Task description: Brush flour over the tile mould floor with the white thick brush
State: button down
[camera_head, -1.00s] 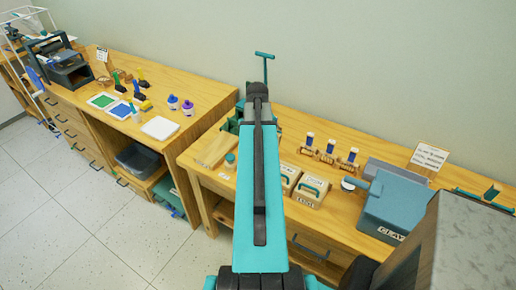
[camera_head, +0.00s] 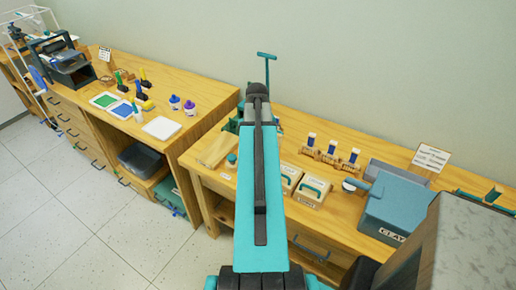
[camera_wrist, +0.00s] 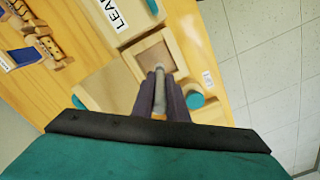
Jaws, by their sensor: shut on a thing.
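My gripper (camera_wrist: 166,98) is shut on a slim brush (camera_wrist: 159,76) in the wrist view. The brush's pale end points away from me, toward the tile mould (camera_wrist: 138,46). The mould is a square wooden frame with a brown recessed floor. The brush tip is over or at the near edge of that floor; I cannot tell whether it touches. I cannot make out any flour on the floor. In the head view my arm hides the gripper, the brush and the mould.
A teal round item (camera_wrist: 195,100) is right of the gripper; a flat wooden board (camera_wrist: 100,88) lies left. Lidded wooden boxes with teal handles (camera_head: 313,187) and a blue-grey clay bin (camera_head: 396,208) stand farther right in the head view.

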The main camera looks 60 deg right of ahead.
jog(key=shift+s+p, duration=0.4)
jog(key=shift+s, duration=1)
dwell(1.6)
jog(key=shift+w+p, duration=0.35)
jog(key=shift+w, duration=1.15)
dwell(0.8)
jog(key=shift+s+p, duration=0.35)
jog(key=shift+s, duration=1.15)
dwell(1.2)
